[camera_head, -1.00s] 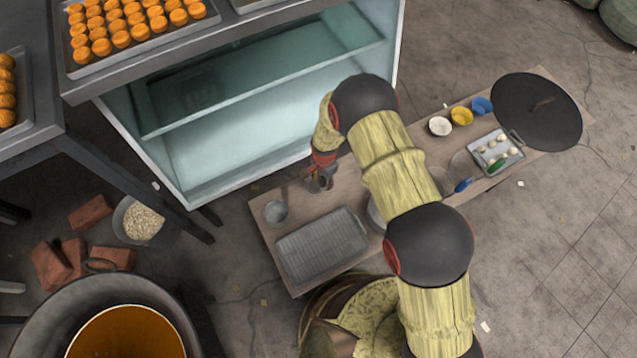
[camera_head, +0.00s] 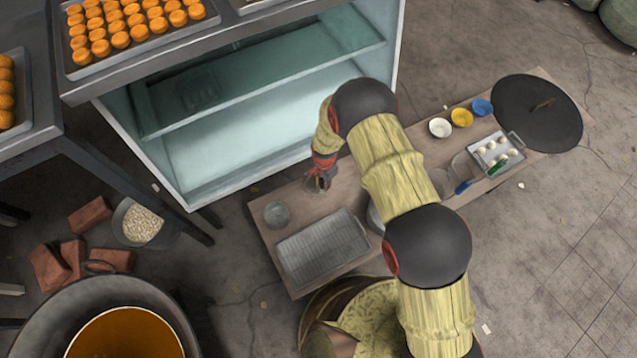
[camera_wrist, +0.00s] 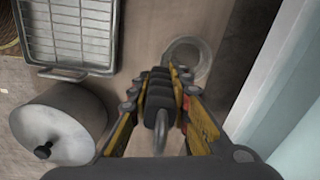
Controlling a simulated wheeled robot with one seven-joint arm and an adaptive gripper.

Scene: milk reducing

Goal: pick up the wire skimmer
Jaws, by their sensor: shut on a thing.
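My gripper (camera_head: 320,180) points down over the wooden bench, near its left end. In the wrist view, the dark ribbed fingers (camera_wrist: 164,88) are shut together. A pale grey curved metal piece (camera_wrist: 160,133) shows between them, which looks like part of the wire skimmer's handle. The rest of the skimmer is hidden by the fingers or too small to make out, so I cannot tell whether it is clear of the bench.
A pale open cabinet (camera_head: 240,140) stands close behind. Small bowls (camera_head: 461,117) are farther right.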

